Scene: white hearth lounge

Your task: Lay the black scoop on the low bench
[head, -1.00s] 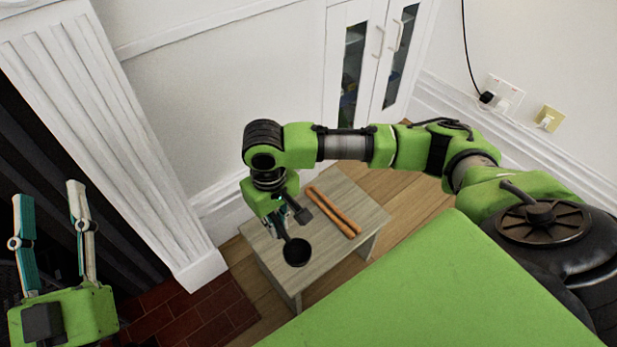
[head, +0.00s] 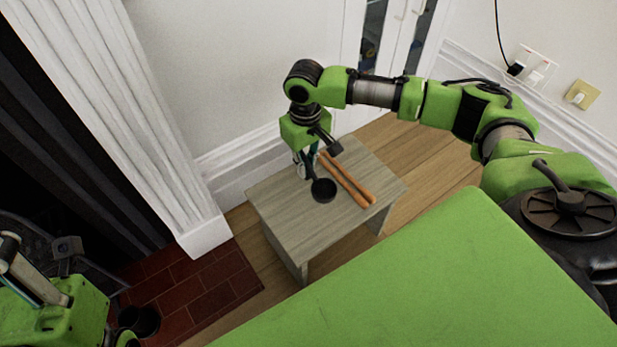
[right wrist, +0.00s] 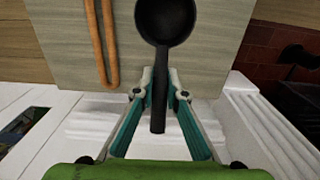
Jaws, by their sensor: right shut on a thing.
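The black scoop (head: 323,190) is at the low bench (head: 285,222), with its round bowl over the bench top. In the right wrist view the scoop (right wrist: 168,20) has its handle between the fingertips. My right gripper (head: 308,165) is shut on that handle; it also shows in the right wrist view (right wrist: 160,88). I cannot tell whether the bowl touches the bench top. My left gripper (head: 20,270) is at the lower left, far from the bench, partly cut off by the frame edge.
Orange-brown tongs (head: 348,182) lie on the bench just right of the scoop. The bench top's left and front parts are bare. A white fluted pillar (head: 130,110) and wall stand behind and left. Red brick tiles (head: 205,285) cover the floor at left.

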